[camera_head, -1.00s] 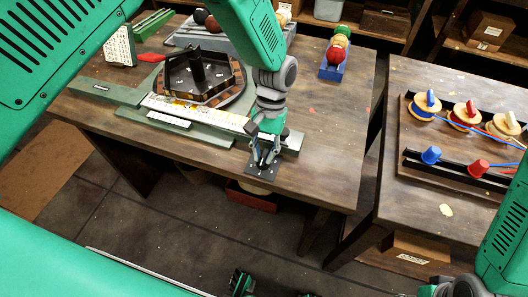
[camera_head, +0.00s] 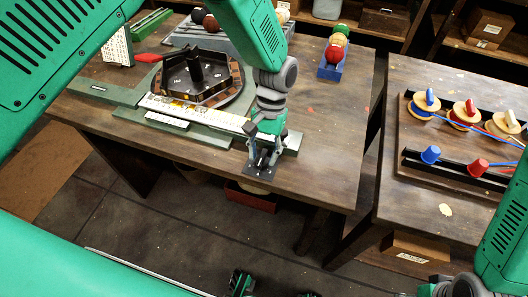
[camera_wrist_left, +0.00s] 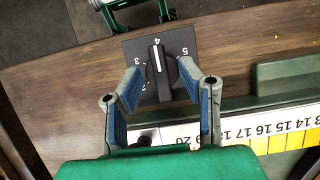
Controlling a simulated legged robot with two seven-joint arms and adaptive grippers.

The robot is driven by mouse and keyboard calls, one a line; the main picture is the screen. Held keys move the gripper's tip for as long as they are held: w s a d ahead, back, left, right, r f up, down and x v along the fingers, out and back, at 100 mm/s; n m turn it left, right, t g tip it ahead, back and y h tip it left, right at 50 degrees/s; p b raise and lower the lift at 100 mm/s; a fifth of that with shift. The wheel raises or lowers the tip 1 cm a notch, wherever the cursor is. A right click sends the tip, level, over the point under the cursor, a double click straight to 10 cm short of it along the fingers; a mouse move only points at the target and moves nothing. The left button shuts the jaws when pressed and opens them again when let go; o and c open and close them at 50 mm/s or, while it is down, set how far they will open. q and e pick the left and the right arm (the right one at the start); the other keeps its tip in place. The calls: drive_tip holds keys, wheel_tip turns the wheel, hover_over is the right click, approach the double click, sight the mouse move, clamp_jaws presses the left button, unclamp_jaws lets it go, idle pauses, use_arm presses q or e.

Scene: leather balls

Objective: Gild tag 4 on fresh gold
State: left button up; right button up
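A dark dial knob (camera_wrist_left: 163,72) with a white pointer line sits on a square black plate (camera_wrist_left: 185,42) at the table's front edge. The figures 2 to 5 show around it, and the line points at 4. My left gripper (camera_wrist_left: 160,68) is open, with one finger on each side of the knob; clear contact is not visible. In the head view my left gripper (camera_head: 261,160) is over the same plate. A black, many-sided wheel (camera_head: 203,78) with brown and gold edge pieces stands behind a numbered white scale (camera_head: 195,112). A yellow-gold band (camera_wrist_left: 280,142) runs along the scale.
A red-handled tool (camera_head: 148,57) and a white chart (camera_head: 118,47) stand left of the wheel. A blue rack of colored balls (camera_head: 335,60) is at the back right. A second table (camera_head: 400,100) holds spools. The wood right of the dial is clear.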

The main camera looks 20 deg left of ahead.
use_arm(q)
drive_tip(key=shift+r, duration=0.25)
drive_tip(key=v, duration=1.1)
drive_tip(key=shift+w+r, duration=0.2)
